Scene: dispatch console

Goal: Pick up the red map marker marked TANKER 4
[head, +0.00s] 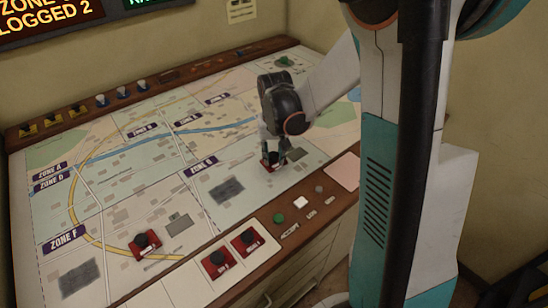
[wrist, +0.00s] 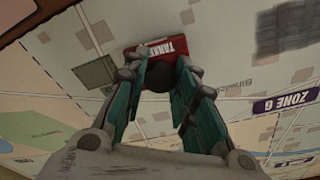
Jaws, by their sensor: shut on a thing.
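My gripper (wrist: 160,72) is shut on this knob, with one teal finger on each side. In the head view my gripper (head: 274,152) points down over the map near its front right, and a bit of the red marker (head: 267,165) shows beneath it. The marker is at or very close to the map surface; I cannot tell whether it touches.
Other red markers stand on the map (head: 145,243) and on pale front pads (head: 216,263) (head: 247,241). Yellow and blue-white pieces line the back rail (head: 101,100). A green marker (head: 284,61) is at the far right. Buttons (head: 300,203) sit on the front wooden edge.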

